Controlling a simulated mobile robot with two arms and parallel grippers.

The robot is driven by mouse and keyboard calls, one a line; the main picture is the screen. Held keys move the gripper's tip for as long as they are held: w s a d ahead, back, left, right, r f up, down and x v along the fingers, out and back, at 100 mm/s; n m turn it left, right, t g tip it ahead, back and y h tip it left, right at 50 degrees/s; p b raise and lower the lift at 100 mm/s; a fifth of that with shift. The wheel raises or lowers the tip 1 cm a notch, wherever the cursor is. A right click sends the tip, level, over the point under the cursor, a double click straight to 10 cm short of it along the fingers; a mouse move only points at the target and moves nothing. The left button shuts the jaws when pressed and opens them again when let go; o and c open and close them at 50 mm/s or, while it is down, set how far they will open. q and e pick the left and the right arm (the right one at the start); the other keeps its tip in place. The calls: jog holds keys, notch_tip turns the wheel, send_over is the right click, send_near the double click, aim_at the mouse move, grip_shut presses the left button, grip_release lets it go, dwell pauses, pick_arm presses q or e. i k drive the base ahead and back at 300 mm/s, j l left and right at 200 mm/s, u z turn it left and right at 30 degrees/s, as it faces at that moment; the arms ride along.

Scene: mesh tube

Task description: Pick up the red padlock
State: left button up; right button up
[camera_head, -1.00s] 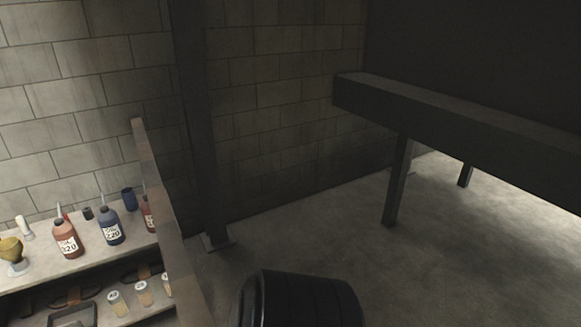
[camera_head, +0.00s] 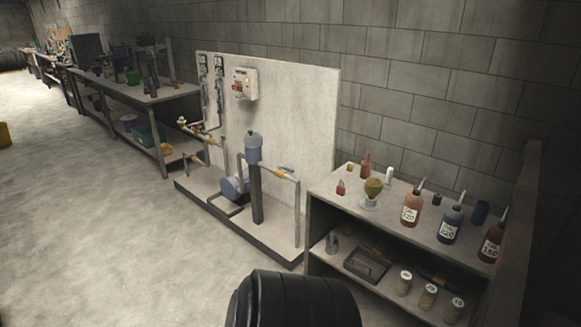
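A small red padlock (camera_head: 341,187) stands on the top of a workbench (camera_head: 324,192) on the right, near the bench's left end. It is left of a yellowish rounded object on a pale stand (camera_head: 372,190). It is small in view, so its details are hard to make out. Neither of my grippers shows in the head view.
Labelled bottles (camera_head: 411,207) stand along the bench top, with jars (camera_head: 428,295) and a tray (camera_head: 366,263) on the shelf below. A pump rig with a white panel (camera_head: 300,110) stands left of the bench. Open concrete floor (camera_head: 90,220) lies at the left.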

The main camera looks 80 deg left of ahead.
aim_at(340, 190)
jog(key=u, duration=2.25)
jog(key=i+u, duration=0.2)
jog(key=k+j, duration=0.05)
